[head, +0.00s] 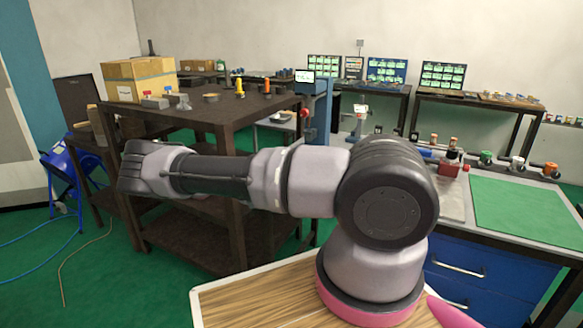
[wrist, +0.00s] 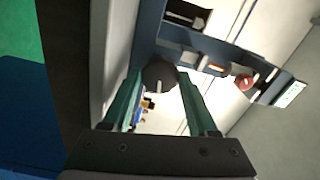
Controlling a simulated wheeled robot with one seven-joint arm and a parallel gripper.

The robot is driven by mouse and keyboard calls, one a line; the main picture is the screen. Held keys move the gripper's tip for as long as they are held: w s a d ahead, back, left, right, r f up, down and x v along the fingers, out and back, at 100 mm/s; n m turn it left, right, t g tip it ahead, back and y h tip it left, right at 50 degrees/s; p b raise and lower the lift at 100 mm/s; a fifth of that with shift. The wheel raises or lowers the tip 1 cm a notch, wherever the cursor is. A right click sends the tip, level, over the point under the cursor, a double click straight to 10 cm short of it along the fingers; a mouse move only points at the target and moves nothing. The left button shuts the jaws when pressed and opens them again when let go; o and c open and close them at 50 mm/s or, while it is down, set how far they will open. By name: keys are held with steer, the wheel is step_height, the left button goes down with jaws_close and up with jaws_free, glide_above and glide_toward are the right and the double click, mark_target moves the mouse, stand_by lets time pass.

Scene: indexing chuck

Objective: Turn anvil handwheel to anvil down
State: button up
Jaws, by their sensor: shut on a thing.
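In the wrist view, a dark round knob with a pale line on its face, which I take as the anvil handwheel (wrist: 160,77), sits on a blue-grey machine frame (wrist: 146,42). My gripper (wrist: 159,84) has its two green fingers closed on either side of this knob. The fingertips are at its sides. I cannot read the anvil's position. In the head view, a blue machine with a small screen (head: 305,76) stands behind the dark bench. My gripper and the handwheel cannot be made out there.
A red button (wrist: 245,83) and a lit display (wrist: 290,94) sit on the machine to the right of the knob. In the head view, a dark bench (head: 205,112) with a cardboard box (head: 138,80) stands at left. A green mat (head: 530,212) lies on the right bench.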

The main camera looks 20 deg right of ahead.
steer(key=n, duration=0.4)
steer(key=shift+f+n, duration=0.1)
steer(key=shift+n, duration=0.2)
steer(key=n, duration=0.3)
steer(key=shift+n, duration=0.3)
steer(key=n, duration=0.3)
steer(key=shift+n, duration=2.2)
steer(key=o, duration=1.4)
